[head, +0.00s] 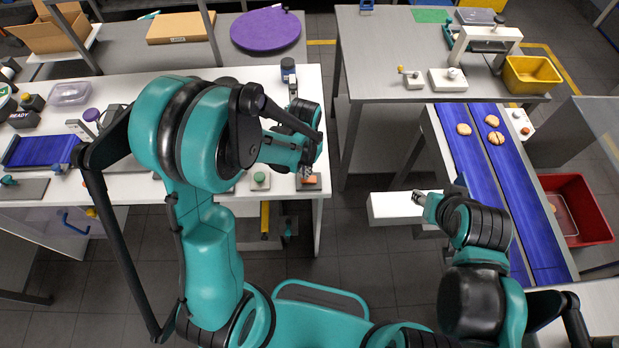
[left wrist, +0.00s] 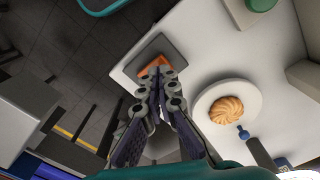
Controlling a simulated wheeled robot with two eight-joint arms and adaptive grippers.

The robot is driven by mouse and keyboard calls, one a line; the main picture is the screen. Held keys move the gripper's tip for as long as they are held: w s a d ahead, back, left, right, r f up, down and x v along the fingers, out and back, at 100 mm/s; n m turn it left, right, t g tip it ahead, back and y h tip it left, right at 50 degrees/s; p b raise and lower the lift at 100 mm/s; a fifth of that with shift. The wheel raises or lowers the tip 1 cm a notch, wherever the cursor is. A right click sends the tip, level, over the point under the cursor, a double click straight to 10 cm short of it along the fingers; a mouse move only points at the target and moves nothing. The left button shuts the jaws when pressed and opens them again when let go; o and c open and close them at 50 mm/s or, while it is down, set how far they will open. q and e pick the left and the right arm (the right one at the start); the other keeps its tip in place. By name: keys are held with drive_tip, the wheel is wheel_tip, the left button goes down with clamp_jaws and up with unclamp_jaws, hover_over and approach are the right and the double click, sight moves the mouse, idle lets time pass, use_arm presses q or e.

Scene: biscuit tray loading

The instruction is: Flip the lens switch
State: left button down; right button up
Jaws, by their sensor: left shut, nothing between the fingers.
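A small orange piece (head: 310,180), which looks like the lens switch, sits on a dark grey base (head: 317,187) at the near right corner of the white table. In the left wrist view, the orange piece (left wrist: 149,69) is partly hidden behind my left fingertips, on its grey base (left wrist: 170,50). My left gripper (head: 305,173) is shut and empty, with its tips (left wrist: 155,78) right at the orange piece. I cannot tell whether they touch it. My right gripper (head: 418,197) is beside a white block on the right, too small to read.
A green button (head: 260,180) stands left of the switch. A white plate (left wrist: 205,100) with a biscuit (left wrist: 236,102) is near my left gripper in the wrist view. A blue conveyor (head: 480,175) with several biscuits and a red crate (head: 590,190) are on the right.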

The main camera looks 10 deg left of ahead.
use_arm(q)
drive_tip(key=shift+f+b, duration=0.8)
drive_tip(key=shift+f, duration=0.1)
idle(0.3)
drive_tip(key=shift+r+p, duration=2.5)
drive_tip(key=shift+r, duration=1.05)
drive_tip(key=shift+s+a+r+b, duration=0.1)
drive_tip(key=shift+b, duration=0.3)
drive_tip(key=s+a+r+n+t+b, duration=0.1)
drive_tip(key=s+a+t+b, duration=0.1)
drive_tip(key=s+b, duration=0.3)
drive_tip(key=s+a+n+t+b, duration=0.1)
drive_tip(key=s+a+t+b, duration=0.1)
drive_tip(key=s+t+b, duration=0.3)
drive_tip(key=b, duration=0.2)
drive_tip(key=shift+a+r+n+b, duration=0.25)
drive_tip(key=shift+r+n+b, duration=0.1)
drive_tip(key=shift+n+b, duration=0.05)
